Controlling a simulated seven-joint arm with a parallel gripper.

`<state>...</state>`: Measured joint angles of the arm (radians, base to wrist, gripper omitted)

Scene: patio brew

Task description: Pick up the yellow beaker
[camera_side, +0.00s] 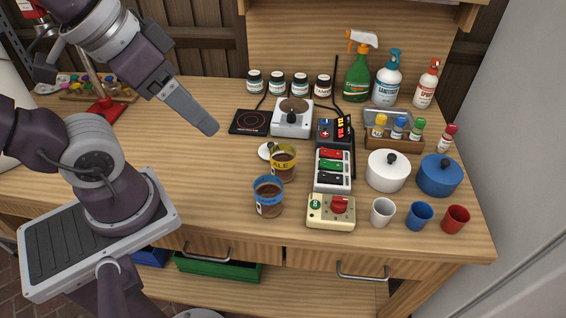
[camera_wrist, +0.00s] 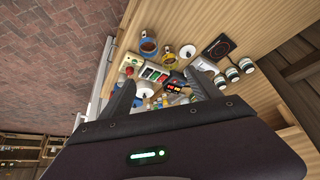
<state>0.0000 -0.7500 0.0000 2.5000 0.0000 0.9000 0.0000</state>
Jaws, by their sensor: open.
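The yellow beaker (camera_side: 283,165) is a round mug with a yellow band marked "ALE" and a brown content. It stands upright on the wooden bench, behind the blue-banded beaker (camera_side: 268,198). In the wrist view the yellow beaker (camera_wrist: 187,51) is small, beyond the fingers, near the blue-banded beaker (camera_wrist: 148,46). My gripper (camera_side: 208,127) is in the air to the left of the yellow beaker, clear of it. In the wrist view my gripper (camera_wrist: 163,88) has its two fingers apart with nothing held between them.
Right of the beakers are a control box (camera_side: 331,211), a panel of coloured switches (camera_side: 333,170), a white pot (camera_side: 388,171) and a blue pot (camera_side: 439,175). Behind them are a scale (camera_side: 293,125) and a black hotplate (camera_side: 250,122). The bench left of the beakers is clear.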

